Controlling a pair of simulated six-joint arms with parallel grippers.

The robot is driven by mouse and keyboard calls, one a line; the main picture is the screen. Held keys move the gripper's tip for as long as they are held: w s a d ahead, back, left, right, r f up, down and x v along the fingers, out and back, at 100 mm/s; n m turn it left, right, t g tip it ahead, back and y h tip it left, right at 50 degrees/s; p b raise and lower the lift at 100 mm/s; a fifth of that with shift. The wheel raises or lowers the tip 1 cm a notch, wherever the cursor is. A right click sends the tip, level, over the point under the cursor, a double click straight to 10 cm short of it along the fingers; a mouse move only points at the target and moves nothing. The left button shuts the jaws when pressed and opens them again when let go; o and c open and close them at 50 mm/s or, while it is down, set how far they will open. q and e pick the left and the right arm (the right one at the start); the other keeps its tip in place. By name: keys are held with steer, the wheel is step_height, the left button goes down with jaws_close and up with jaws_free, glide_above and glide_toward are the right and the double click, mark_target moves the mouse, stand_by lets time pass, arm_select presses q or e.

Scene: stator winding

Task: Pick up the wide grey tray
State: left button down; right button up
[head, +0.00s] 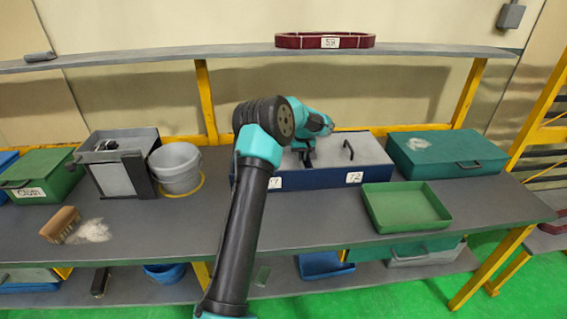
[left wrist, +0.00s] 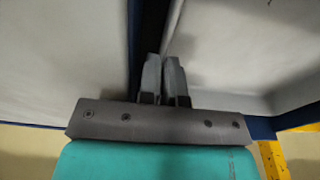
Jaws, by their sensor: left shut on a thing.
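The wide grey tray (head: 372,156) sits at the back of the bench, with two pale grey sections, dark blue sides and labels on its front. A thin black handle (head: 348,149) stands up on its right section. My left gripper (head: 308,158) reaches over the middle of it, and my arm hides much of its left section. In the left wrist view the fingers (left wrist: 164,75) are close together at the dark strip between the grey sections (left wrist: 222,45). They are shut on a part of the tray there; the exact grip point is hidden. My right gripper is out of view.
A teal case (head: 445,153) stands close on the tray's right, and a shallow green tray (head: 406,208) lies in front. A grey bucket (head: 176,165) stands to the left. A shelf (head: 240,54) runs above the bench.

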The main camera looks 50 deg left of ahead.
arm_select(q)
step_height(320, 180, up, 10)
stand_by(0.6)
